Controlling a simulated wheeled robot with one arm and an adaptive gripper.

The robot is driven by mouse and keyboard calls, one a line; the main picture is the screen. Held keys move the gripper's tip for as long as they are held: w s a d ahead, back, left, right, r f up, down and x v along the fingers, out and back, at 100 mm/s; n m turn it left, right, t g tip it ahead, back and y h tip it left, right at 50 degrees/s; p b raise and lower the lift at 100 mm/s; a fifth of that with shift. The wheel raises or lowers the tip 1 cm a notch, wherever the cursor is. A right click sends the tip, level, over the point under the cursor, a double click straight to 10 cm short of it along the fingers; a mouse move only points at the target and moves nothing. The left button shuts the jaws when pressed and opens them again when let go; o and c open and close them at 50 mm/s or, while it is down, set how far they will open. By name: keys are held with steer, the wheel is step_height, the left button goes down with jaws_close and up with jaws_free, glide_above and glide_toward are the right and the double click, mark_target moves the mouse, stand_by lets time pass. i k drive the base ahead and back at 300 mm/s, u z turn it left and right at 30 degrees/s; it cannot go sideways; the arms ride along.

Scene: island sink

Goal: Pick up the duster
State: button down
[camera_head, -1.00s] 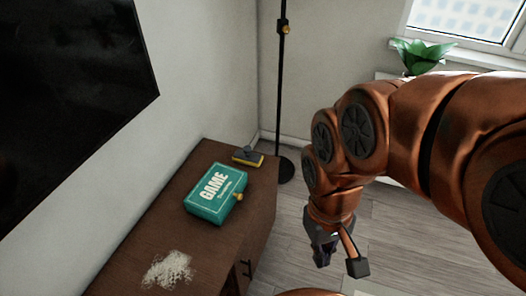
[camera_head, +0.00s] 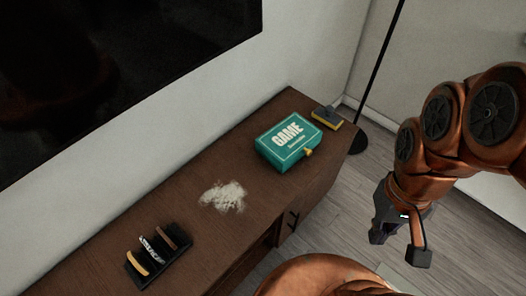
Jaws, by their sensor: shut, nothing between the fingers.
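A small block with a grey-black top and a yellow underside, which looks like the duster (camera_head: 327,117), lies at the far right end of the brown cabinet top (camera_head: 215,150), near the wall. It is just beyond the teal game box and apart from it. My gripper (camera_head: 378,230) hangs pointing down over the floor, to the right of the cabinet. It is shut and empty, well away from the duster and nearer to me.
A teal game box (camera_head: 288,146) sits in front of the duster. Pale powder (camera_head: 223,196) lies mid-cabinet, and a dark tray (camera_head: 172,268) with several small items is nearer. A black screen (camera_head: 130,70) hangs on the wall. A black pole stand (camera_head: 377,75) rises past the cabinet's end.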

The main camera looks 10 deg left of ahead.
mark_target(325, 116)
steer(key=z, duration=1.3)
steer(key=i, duration=1.6)
steer(key=u, duration=3.75)
